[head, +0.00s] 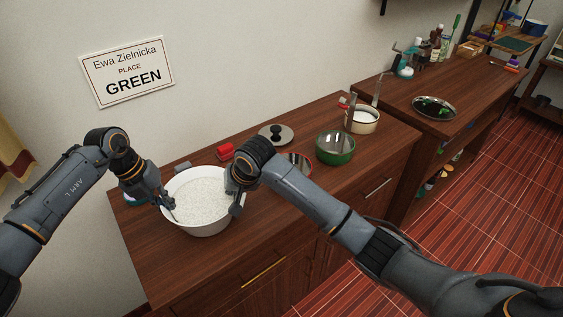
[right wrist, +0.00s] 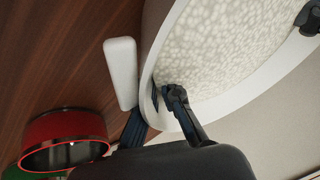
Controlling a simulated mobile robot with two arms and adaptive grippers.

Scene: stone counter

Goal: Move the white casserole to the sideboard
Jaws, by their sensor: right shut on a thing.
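The white casserole (head: 203,228), full of white grainy contents, is at the near left end of the wooden counter; I cannot tell whether it is lifted. My right gripper (head: 238,198) is shut on its right rim; the right wrist view shows one finger inside the rim (right wrist: 148,85). A white tab (right wrist: 121,72), apparently a handle, is beside that grip. My left gripper (head: 168,203) is at the left rim, with a fingertip over the inside; its closure is unclear. A second wooden cabinet (head: 460,90), possibly the sideboard, stands farther right.
A red pot (right wrist: 65,128), green pot (head: 335,150), cream pot (head: 362,123), round lid (head: 275,135) and red item (head: 226,151) occupy the counter to the right. The farther cabinet holds a dark round dish (head: 434,107) and bottles at the back; its middle has free room.

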